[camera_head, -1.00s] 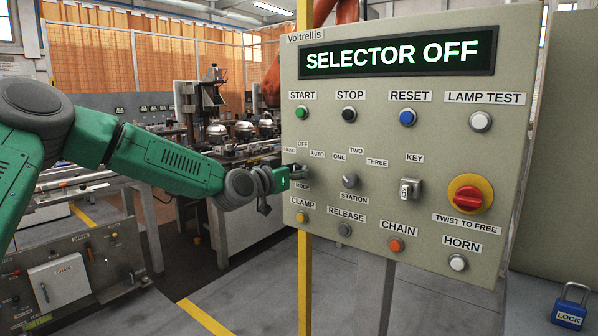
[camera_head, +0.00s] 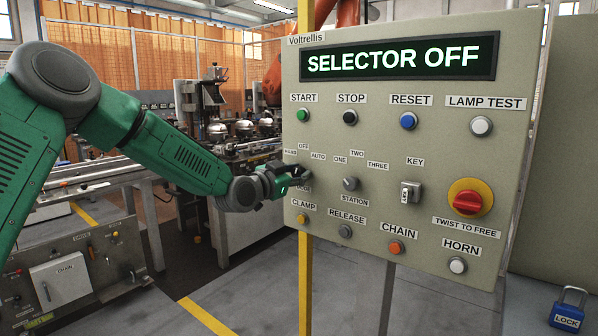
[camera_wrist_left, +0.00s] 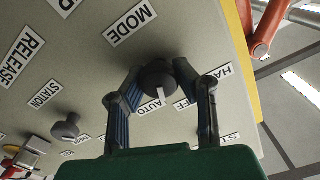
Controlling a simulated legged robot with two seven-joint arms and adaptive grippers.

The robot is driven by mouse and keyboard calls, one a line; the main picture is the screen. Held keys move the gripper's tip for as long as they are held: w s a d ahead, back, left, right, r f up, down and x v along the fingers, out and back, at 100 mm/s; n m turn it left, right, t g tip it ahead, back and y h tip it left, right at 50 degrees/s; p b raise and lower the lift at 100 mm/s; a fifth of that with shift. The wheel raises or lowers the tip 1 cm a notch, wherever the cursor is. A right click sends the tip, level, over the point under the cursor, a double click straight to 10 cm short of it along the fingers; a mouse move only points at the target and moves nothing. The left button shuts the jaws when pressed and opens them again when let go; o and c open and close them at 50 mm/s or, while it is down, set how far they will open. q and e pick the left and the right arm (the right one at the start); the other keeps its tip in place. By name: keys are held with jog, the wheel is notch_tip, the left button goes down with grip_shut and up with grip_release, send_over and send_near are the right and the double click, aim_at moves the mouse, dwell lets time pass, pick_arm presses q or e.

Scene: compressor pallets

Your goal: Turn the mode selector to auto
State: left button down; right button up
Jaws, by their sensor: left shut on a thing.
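The control panel (camera_head: 440,140) has a display (camera_head: 398,58) that reads "SELECTOR OFF". The mode selector is the dark round knob (camera_wrist_left: 158,76) with a white pointer mark in the left wrist view. Its mark points toward the side with the OFF (camera_wrist_left: 187,103) and AUTO (camera_wrist_left: 151,107) labels; I cannot tell exactly which it lines up with. My left gripper (camera_wrist_left: 160,80) is shut on this knob, one finger on each side. In the head view my left gripper (camera_head: 300,174) is at the panel's left edge and mostly hides the knob. My right gripper is out of view.
The station knob (camera_head: 350,184) is right of the mode selector, with the clamp button (camera_head: 302,219) below and the start button (camera_head: 303,115) above. A key switch (camera_head: 410,192) and a red emergency stop (camera_head: 469,198) are farther right. A blue lock (camera_head: 568,311) lies at lower right.

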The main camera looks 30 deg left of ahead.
pick_arm(q)
jog(key=shift+f+m, duration=0.15)
jog(key=shift+m, duration=1)
jog(key=shift+f+m, duration=0.15)
jog(key=shift+m, duration=1)
jog(key=shift+s, duration=0.1)
jog(key=c, duration=1.2)
grip_release()
jog(key=shift+r, duration=0.1)
jog(key=shift+s, duration=0.15)
jog(key=s, duration=0.7)
jog(key=s+a, duration=0.1)
jog(key=s, duration=0.3)
jog(key=shift+s+a, duration=0.1)
jog(key=shift+s, duration=0.15)
